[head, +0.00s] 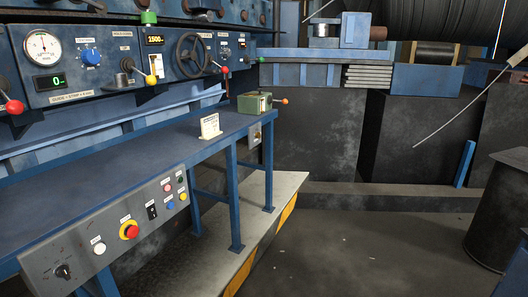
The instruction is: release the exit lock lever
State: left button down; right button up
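A green box (254,103) sits at the far right end of the blue bench. A short lever with an orange knob (283,101) sticks out from its right side, roughly level. I cannot read a label that names the exit lock lever. Several other levers are on the control panel: one with a red knob (14,107) at far left, one with a yellow knob (151,79), and one with a red knob (224,69) by the black handwheel (192,55). Neither of my grippers is in view.
The blue bench (110,165) is mostly bare, with a small white sign (210,126) on it. A button panel (120,230) hangs on its front edge. A black-yellow edged platform (262,230) lies below. A dark drum (499,205) stands at right; the floor between is open.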

aim_at(224, 70)
jog(key=i, duration=2.55)
jog(key=i+z, duration=0.1)
jog(key=i, duration=0.5)
jog(key=z, duration=0.2)
